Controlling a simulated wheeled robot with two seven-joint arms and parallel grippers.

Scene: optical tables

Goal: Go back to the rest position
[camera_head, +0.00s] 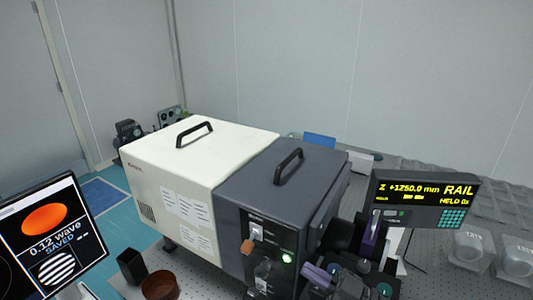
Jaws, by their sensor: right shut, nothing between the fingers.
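My right gripper (366,238) shows at the lower right, close to the right side of the dark grey instrument box (282,180). It is shut and empty. Dark and purple parts crowd together around it, so its exact outline is hard to make out. My left gripper is not in view.
A white box (198,150) adjoins the dark one. A rail display (424,200) stands close on the right, reading +1250.0 mm. Two pale domed objects (470,247) sit farther right. A monitor (42,240), black cup (131,266) and brown bowl (160,285) are at the lower left.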

